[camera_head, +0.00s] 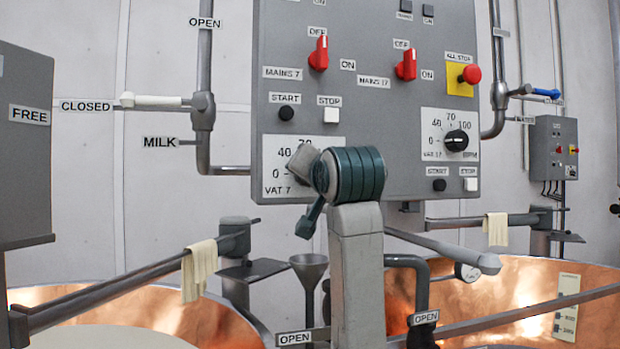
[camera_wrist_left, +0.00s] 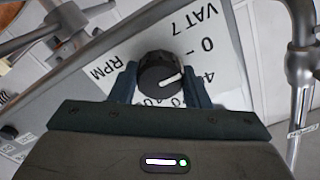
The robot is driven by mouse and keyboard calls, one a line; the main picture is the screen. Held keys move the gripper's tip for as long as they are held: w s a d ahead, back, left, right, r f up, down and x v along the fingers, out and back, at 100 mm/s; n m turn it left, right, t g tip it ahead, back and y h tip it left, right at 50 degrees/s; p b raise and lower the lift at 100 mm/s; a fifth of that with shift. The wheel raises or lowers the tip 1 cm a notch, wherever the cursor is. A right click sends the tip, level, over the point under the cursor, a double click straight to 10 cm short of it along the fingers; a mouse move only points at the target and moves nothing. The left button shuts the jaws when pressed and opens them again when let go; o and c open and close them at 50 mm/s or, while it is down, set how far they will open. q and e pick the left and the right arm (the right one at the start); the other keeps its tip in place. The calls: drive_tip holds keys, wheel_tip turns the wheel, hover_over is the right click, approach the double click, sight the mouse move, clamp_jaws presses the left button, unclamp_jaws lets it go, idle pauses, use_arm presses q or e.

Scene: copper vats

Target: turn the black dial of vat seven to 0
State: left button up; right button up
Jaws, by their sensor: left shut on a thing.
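The black dial of vat seven (camera_wrist_left: 157,66) sits on a white scale plate (camera_wrist_left: 115,45) marked VAT 7 and RPM. My right gripper is not in view.
The control panel (camera_head: 375,100) also carries red switches (camera_head: 319,54), START (camera_head: 286,113) and STOP (camera_head: 331,115) buttons, a yellow-backed red all-stop button (camera_head: 471,74) and the vat 17 dial (camera_head: 456,140). Copper vats (camera_head: 160,312), pipes and a funnel (camera_head: 309,268) stand below.

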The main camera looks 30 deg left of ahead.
use_arm(q)
drive_tip(key=shift+f, duration=0.15)
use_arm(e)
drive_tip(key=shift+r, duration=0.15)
use_arm(q)
drive_tip(key=o, duration=1)
drive_tip(key=b+v, duration=0.1)
drive_tip(key=v, duration=1)
drive_tip(key=shift+b, duration=0.3)
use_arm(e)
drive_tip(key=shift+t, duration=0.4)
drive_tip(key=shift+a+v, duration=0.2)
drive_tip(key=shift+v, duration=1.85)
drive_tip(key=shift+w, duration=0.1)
